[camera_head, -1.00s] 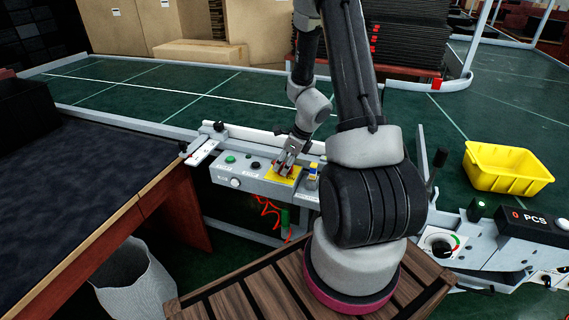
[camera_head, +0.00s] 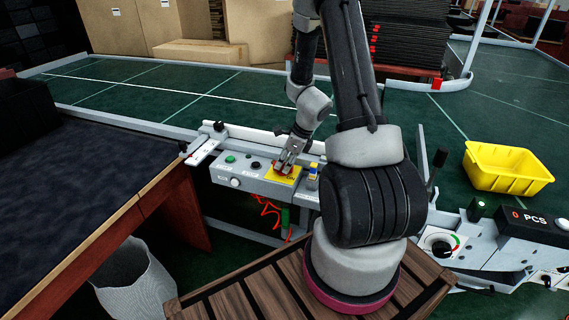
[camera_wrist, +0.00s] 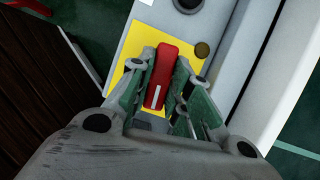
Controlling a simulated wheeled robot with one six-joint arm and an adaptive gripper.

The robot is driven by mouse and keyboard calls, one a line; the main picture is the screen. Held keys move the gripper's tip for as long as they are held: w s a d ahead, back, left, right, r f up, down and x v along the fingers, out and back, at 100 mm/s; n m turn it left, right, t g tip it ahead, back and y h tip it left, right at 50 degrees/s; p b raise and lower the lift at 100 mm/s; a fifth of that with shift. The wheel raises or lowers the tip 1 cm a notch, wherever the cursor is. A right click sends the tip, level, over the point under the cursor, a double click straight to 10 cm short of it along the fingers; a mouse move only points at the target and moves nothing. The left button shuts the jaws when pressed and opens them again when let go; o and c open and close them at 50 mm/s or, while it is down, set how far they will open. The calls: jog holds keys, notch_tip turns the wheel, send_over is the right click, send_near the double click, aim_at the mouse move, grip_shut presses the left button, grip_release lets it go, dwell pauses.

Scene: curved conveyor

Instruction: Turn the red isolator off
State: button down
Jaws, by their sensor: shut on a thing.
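The red isolator (camera_wrist: 162,72) is a red handle with a white mark on a yellow plate (camera_wrist: 136,66). In the wrist view it stands between the two fingers of my gripper (camera_wrist: 160,92), which is shut on it. The handle is tilted slightly, its lower end leaning left. In the head view my gripper (camera_head: 287,166) is over the yellow plate (camera_head: 284,178) on the grey control box, and only a little red of the isolator shows between the fingers.
The grey control box (camera_head: 240,184) also carries a green button (camera_head: 230,159) and a black knob (camera_head: 255,165). A dark table (camera_head: 90,180) lies left; a yellow bin (camera_head: 505,168) is right.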

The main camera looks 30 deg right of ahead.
jog(key=n+g, duration=0.1)
jog(key=n, duration=0.3)
jog(key=shift+w+d+y, duration=0.1)
jog(key=shift+w+y, duration=0.05)
jog(key=shift+y, duration=0.25)
jog(key=n+g, duration=0.2)
jog(key=n, duration=0.2)
jog(key=shift+w+n, duration=0.1)
jog(key=shift+n, duration=0.3)
jog(key=n+g, duration=0.1)
jog(key=n, duration=0.2)
jog(key=shift+w+n, duration=0.1)
jog(key=shift+n, duration=0.2)
jog(key=shift+n+g, duration=0.9)
jog(key=shift+n, duration=1.1)
jog(key=shift+h, duration=0.3)
jog(key=c, duration=1.3)
grip_release()
jog(key=v, duration=1.2)
jog(key=shift+w, duration=0.15)
